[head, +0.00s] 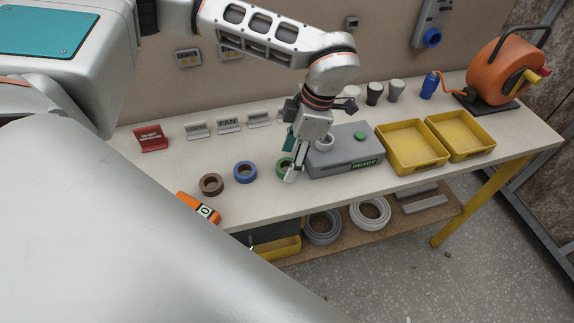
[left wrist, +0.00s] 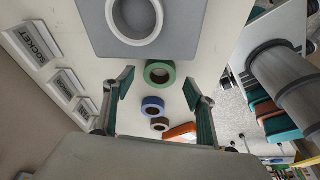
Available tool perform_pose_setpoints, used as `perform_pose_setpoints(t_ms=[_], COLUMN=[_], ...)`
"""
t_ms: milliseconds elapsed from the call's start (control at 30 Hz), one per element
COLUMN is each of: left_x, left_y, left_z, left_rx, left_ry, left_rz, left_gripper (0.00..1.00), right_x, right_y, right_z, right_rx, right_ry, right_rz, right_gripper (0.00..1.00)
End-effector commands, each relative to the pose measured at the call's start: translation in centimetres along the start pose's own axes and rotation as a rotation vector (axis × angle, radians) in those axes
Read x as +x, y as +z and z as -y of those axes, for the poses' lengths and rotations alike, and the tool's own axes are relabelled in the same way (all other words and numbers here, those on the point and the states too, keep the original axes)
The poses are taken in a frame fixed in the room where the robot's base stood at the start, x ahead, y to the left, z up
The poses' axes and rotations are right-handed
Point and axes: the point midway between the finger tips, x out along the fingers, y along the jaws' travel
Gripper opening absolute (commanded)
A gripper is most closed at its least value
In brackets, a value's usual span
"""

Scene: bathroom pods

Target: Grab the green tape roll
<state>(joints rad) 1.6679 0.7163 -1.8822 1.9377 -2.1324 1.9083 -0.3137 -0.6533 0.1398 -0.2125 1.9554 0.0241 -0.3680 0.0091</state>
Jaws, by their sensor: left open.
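The green tape roll (head: 280,165) lies flat on the workbench, just left of the grey box, partly hidden by a finger of my left gripper (head: 291,165). In the left wrist view the green tape roll (left wrist: 149,74) appears in the gap between the open fingertips of my left gripper (left wrist: 158,90), slightly toward the top of the picture. The fingers are open and hold nothing. I cannot tell exactly how high the fingertips are above the bench. My right gripper is not in view.
A blue roll (head: 245,181) and a brown roll (head: 211,193) lie to the left. A grey box (head: 345,160) with a white roll (head: 316,143) stands close on the right. Yellow trays (head: 418,167) are farther right. An orange tool (head: 197,207) lies at the front edge.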

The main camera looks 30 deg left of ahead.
Motion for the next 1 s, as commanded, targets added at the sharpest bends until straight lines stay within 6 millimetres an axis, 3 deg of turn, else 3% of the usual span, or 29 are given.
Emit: perform_pose_setpoints(t_ms=[133,400,567,1000], left_x=[1.5,1.8,1.8,1.3], left_y=[0.0,0.1,0.1,0.0], left_z=[0.0,0.0,0.0,0.0], left_rx=[0.000,0.000,0.000,-0.001], left_ry=[-0.001,0.000,0.000,0.001], left_rz=[0.000,0.001,0.000,0.001], left_gripper=[0.56,0.56,0.18,0.17], right_x=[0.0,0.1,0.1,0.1], right_y=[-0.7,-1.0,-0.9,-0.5], right_z=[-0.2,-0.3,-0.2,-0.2], right_rx=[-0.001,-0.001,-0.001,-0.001], right_ry=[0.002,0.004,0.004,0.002], right_rz=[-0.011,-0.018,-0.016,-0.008], right_gripper=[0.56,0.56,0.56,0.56])
